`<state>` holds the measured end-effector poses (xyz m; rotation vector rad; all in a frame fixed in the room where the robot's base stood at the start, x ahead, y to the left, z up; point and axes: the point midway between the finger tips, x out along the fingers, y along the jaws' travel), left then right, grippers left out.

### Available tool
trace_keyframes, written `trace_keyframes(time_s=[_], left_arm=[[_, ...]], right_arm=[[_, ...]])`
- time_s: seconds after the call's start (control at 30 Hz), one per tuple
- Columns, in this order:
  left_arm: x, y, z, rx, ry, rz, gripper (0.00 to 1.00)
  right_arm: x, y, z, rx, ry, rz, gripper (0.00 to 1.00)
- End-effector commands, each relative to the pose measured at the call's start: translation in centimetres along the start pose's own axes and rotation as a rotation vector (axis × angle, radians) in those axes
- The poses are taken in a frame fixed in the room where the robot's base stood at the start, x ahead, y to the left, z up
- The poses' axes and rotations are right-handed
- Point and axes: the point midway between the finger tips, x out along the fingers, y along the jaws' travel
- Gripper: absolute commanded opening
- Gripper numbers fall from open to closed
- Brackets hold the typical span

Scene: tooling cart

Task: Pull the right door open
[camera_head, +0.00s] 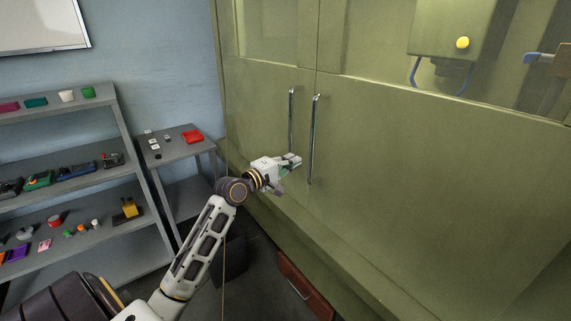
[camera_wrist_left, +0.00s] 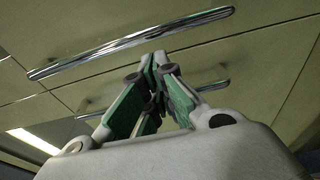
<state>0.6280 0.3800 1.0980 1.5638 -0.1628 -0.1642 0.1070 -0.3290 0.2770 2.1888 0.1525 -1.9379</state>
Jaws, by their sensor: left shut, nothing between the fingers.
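The right door (camera_head: 420,190) is a large olive-green panel with a window above, and it looks closed against the left door (camera_head: 265,110). The right door has a vertical chrome handle (camera_head: 314,140). The left door has a similar handle (camera_head: 291,118) beside it. My left gripper (camera_head: 295,160) is in front of the doors, near the lower end of the left door's handle and left of the right one. Its green-padded fingers (camera_wrist_left: 154,65) are together and empty. Two chrome bars show beyond them in the left wrist view. My right gripper is not seen.
A small grey table (camera_head: 175,150) with a red item stands left of the doors. Grey shelves (camera_head: 75,170) with several small objects stand further left. A reddish-brown box or drawer (camera_head: 303,288) is low in front of the cabinet. A yellow round part (camera_head: 463,43) shows behind the right window.

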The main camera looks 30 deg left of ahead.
Motion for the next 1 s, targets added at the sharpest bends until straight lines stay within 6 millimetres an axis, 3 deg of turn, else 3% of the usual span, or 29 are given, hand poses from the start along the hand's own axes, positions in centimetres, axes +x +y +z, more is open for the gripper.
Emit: trace_keyframes(time_s=[0.5,0.8,1.0], left_arm=[[3.7,0.1,0.0,0.000,0.001,0.001,0.00],[4.1,0.0,0.0,0.001,0.001,0.001,0.00],[4.1,0.0,0.0,0.001,0.001,0.001,0.00]], right_arm=[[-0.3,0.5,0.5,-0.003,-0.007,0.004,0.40],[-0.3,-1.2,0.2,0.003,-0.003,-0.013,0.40],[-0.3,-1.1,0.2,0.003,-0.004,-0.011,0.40]])
